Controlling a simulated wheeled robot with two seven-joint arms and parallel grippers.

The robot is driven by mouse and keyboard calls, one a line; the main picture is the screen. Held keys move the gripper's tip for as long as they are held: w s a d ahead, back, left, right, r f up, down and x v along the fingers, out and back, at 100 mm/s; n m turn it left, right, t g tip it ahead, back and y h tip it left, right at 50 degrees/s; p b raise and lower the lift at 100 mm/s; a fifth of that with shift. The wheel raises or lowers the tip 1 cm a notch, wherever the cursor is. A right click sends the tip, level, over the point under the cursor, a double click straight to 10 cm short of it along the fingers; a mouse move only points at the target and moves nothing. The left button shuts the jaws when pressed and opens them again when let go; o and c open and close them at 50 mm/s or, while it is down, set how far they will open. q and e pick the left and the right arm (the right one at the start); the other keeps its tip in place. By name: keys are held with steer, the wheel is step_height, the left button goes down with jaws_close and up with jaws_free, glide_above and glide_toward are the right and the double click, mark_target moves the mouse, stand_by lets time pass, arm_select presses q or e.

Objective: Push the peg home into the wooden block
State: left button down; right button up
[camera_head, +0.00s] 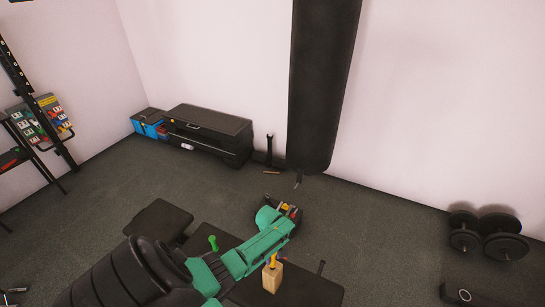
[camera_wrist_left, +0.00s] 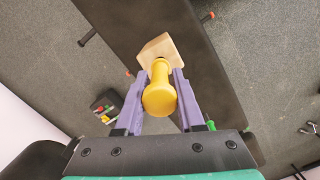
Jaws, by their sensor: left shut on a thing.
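The wooden block (camera_head: 272,279) stands on the dark bench (camera_head: 312,289) at the lower middle of the head view. The yellow peg (camera_head: 273,260) stands upright at the block's top, with part of it showing above the wood. In the left wrist view, the block (camera_wrist_left: 157,47) lies just beyond the peg (camera_wrist_left: 159,98), whose wide round head faces the camera. The purple fingers of my left gripper (camera_wrist_left: 160,80) are shut on the peg from both sides. How deep the peg sits is hidden by its head and the fingers. My right gripper is not in view.
A green knobbed object (camera_head: 212,243) stands left of the block, near my left arm. A small dark container with coloured items (camera_head: 290,209) lies beyond the bench. A black punching bag (camera_head: 322,85) hangs behind. Dumbbells (camera_head: 503,240) lie at right.

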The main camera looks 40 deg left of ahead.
mark_target(273, 260)
arm_select(q)
steer(key=shift+f+b, duration=1.25)
steer(key=shift+f, duration=0.35)
steer(key=shift+c, duration=2.2)
jaws_free()
steer(key=shift+r, duration=0.1)
steer(key=shift+r+p, duration=0.3)
steer(key=shift+r, duration=0.1)
steer(key=r, duration=0.2)
steer(key=r+p, duration=0.2)
steer(key=r, duration=0.1)
steer(key=shift+w+a+r, duration=0.1)
steer(key=shift+a+r, duration=0.15)
steer(key=shift+r, duration=0.05)
steer(key=r, duration=0.8)
steer(key=shift+a+p, duration=0.35)
